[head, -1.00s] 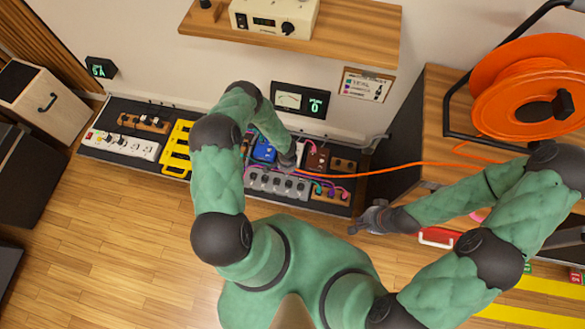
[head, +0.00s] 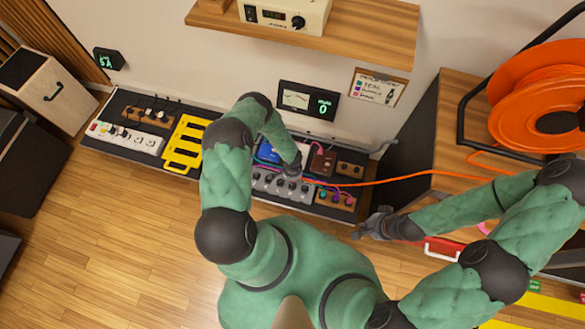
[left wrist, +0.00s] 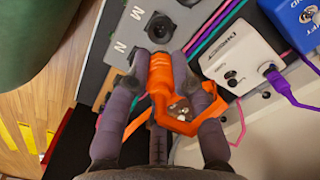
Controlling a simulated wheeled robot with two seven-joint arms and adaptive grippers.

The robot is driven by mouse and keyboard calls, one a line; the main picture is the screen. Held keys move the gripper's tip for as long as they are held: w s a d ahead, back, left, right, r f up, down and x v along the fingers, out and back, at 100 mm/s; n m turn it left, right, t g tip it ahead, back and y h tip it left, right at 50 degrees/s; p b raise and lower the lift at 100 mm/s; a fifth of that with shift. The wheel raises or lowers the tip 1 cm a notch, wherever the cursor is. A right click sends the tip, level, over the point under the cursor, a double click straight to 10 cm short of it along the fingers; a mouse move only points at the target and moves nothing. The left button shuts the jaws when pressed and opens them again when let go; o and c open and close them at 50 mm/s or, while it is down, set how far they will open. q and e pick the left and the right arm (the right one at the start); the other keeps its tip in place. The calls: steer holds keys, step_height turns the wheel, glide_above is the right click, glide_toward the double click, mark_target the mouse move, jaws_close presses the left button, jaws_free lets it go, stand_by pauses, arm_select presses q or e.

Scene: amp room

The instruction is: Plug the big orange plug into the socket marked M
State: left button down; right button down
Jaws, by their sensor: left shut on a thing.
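The big orange plug (left wrist: 162,85) is held in my left gripper (left wrist: 165,68), which is shut on it in the left wrist view. The grey socket box (left wrist: 143,35) with the letters M and N lies just beyond the plug. The round dark socket by M (left wrist: 160,28) shows uncovered, a little beyond the plug's front end. The plug and fingers hide the area by N; I cannot tell whether the plug touches the box. In the head view my left gripper (head: 293,168) is over the grey box (head: 270,182). My right gripper (head: 372,226) is open and empty, off to the right.
A white pedal (left wrist: 243,62) with a purple cable and a blue pedal (left wrist: 297,22) sit beside the box. An orange cord (head: 400,177) runs right to the orange reel (head: 540,95). A yellow rack (head: 186,144) and white power strip (head: 125,138) lie left. The floor in front is clear.

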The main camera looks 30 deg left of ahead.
arm_select(q)
steer(key=shift+f+b, duration=1.9)
steer(key=shift+f, duration=0.95)
steer(key=shift+f, duration=0.15)
steer(key=c, duration=1)
jaws_free()
steer(key=shift+r, duration=6)
